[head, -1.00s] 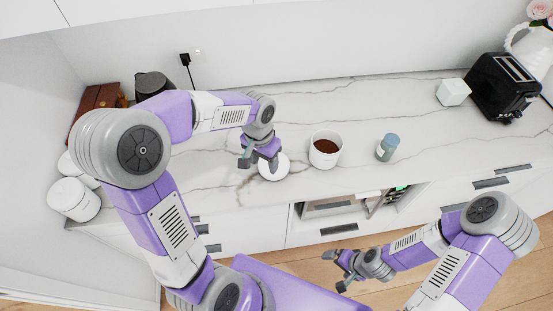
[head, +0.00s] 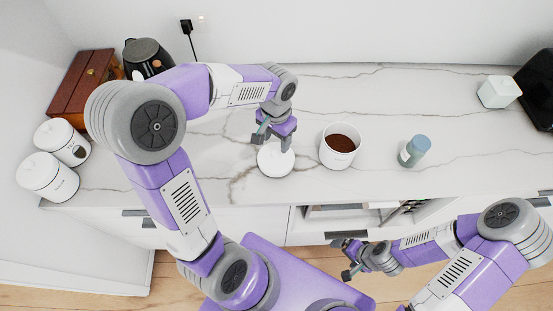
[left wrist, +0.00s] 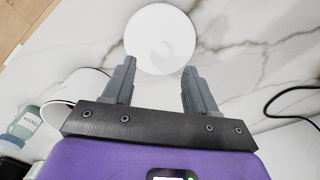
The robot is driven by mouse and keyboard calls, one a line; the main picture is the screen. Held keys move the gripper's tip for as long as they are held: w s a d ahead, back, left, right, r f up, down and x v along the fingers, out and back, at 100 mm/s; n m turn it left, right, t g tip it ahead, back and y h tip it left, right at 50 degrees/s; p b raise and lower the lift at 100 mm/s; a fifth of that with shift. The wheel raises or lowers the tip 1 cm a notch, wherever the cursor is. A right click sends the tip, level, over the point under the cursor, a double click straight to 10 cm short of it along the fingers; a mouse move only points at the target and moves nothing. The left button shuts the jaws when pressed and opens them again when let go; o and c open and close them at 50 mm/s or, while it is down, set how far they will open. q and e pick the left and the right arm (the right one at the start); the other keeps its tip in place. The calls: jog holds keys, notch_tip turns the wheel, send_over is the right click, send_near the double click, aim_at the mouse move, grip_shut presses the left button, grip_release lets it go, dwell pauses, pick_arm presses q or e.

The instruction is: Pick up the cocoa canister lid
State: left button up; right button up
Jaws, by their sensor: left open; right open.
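The cocoa canister lid (head: 276,162) is a round white disc lying flat on the marble counter, left of the open white canister (head: 340,157), which holds brown powder. My left gripper (head: 271,143) is open and empty above the lid's back edge. In the left wrist view the lid (left wrist: 160,35) lies beyond the two spread fingertips (left wrist: 158,68), centred between them. I cannot tell how high the fingers are above it. The canister (left wrist: 88,84) is partly hidden behind the gripper there. My right gripper (head: 342,259) is open and empty in front of the counter, below its top.
A blue-green bottle (head: 414,151) stands right of the canister. A white cube (head: 498,92) and a black toaster (head: 538,90) are at the right. Two white canisters (head: 48,178), a wooden box (head: 84,82) and a dark appliance (head: 148,58) are at the left. The counter's back middle is clear.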

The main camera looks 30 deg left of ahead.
aim_at(276, 152)
pick_arm(q)
notch_tip(276, 152, down, 6)
jog(key=shift+r+b, duration=0.25)
jog(key=shift+b, duration=0.35)
jog(key=shift+c, duration=0.3)
grip_shut()
